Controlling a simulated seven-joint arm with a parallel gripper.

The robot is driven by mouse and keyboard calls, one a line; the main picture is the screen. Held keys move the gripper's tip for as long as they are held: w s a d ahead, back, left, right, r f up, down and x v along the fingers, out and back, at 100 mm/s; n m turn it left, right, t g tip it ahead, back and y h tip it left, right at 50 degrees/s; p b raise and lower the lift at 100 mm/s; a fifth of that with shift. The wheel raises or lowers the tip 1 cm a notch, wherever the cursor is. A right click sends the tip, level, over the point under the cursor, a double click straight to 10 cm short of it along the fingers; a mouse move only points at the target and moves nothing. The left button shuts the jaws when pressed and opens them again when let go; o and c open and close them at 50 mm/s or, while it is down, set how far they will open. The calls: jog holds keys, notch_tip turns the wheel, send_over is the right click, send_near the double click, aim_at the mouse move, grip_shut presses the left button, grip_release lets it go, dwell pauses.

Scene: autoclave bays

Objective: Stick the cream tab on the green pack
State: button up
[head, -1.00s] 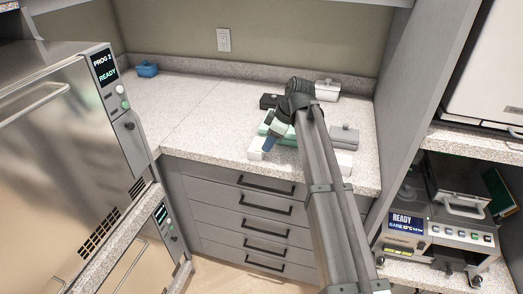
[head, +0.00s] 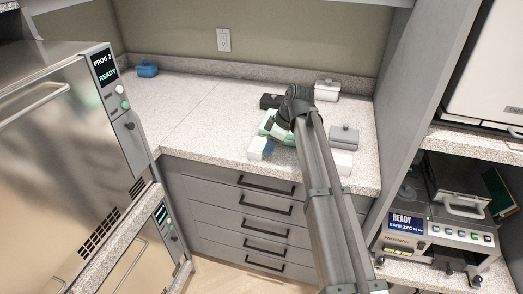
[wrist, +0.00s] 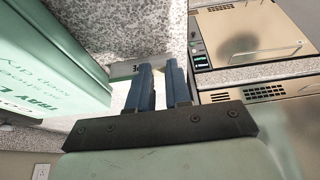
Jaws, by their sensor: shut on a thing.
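My gripper (head: 267,152) is low over the counter's front part, its blue fingers (wrist: 160,88) pointing down. They are close together with a narrow gap. What they hold is hardly visible; I take it to be the cream tab.
A grey box (head: 344,137), a white box (head: 327,91) and a black box (head: 269,101) stand around my arm. Another white box (head: 340,162) is near the front edge. A blue box (head: 147,69) is at the back left.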

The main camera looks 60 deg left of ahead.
aim_at(256, 150)
jog(key=shift+r, duration=2.25)
dwell(1.0)
